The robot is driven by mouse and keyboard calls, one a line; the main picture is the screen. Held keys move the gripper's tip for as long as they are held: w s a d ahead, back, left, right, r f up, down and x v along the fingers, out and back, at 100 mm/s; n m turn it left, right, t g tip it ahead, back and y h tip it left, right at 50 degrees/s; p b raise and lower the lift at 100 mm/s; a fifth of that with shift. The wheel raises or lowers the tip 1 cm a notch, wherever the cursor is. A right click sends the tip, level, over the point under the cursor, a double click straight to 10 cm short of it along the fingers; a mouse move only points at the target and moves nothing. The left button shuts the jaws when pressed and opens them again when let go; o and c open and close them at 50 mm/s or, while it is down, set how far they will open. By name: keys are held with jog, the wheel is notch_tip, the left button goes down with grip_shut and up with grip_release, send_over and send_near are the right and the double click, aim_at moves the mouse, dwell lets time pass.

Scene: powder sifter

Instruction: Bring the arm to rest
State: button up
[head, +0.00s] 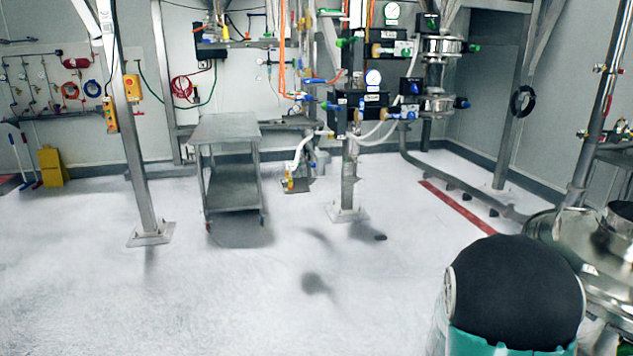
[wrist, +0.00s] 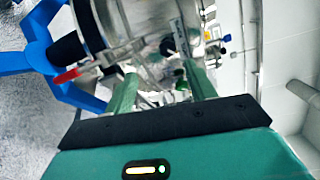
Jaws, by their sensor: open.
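My gripper (wrist: 160,70) shows in the wrist view, with its two green fingers spread apart and nothing held between them. Beyond the fingertips is a shiny steel vessel (wrist: 118,22) with a red-handled clamp (wrist: 66,76) at its left. I cannot tell whether the fingers touch it; they look apart from it. In the head view, a black and teal part of my arm fills the lower right corner; my fingers are not visible there.
Steel processing equipment (head: 590,250) stands at the right edge, close to my arm. A steel cart (head: 230,185) and posts stand farther back. A blue spoked frame (wrist: 40,62) lies left in the wrist view. The white floor ahead is clear.

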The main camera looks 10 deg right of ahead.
jog(key=w+a+r+n+t+y, duration=0.3)
jog(key=w+a+n+y, duration=0.1)
jog(key=a+n, duration=0.15)
jog(key=w+a+r+n+t+y, duration=0.25)
jog(key=w+a+n+y, duration=0.2)
jog(key=a, duration=0.25)
jog(key=s+a+r+n+t+y, duration=0.1)
jog(key=a+r+n+y, duration=0.15)
jog(key=a+n, duration=0.3)
jog(key=s+a+r+n+y, duration=0.1)
jog(key=a+n+y, duration=0.25)
jog(key=a, duration=0.25)
jog(key=s+a+r+n+g+y, duration=0.1)
jog(key=s+a+n+g, duration=0.1)
jog(key=s+a+n, duration=0.2)
jog(key=s+a+r+n+g+y, duration=0.1)
jog(key=s+a+n, duration=0.4)
jog(key=s+n, duration=0.6)
jog(key=s+r+g, duration=0.1)
jog(key=s+g, duration=0.1)
jog(key=s, duration=0.1)
jog(key=shift+s+r+n, duration=0.2)
jog(key=shift+s+n, duration=0.1)
jog(key=shift+s, duration=0.1)
jog(key=shift+g, duration=0.25)
jog(key=c, duration=0.4)
jog(key=shift+d, duration=0.1)
jog(key=shift+d, duration=0.1)
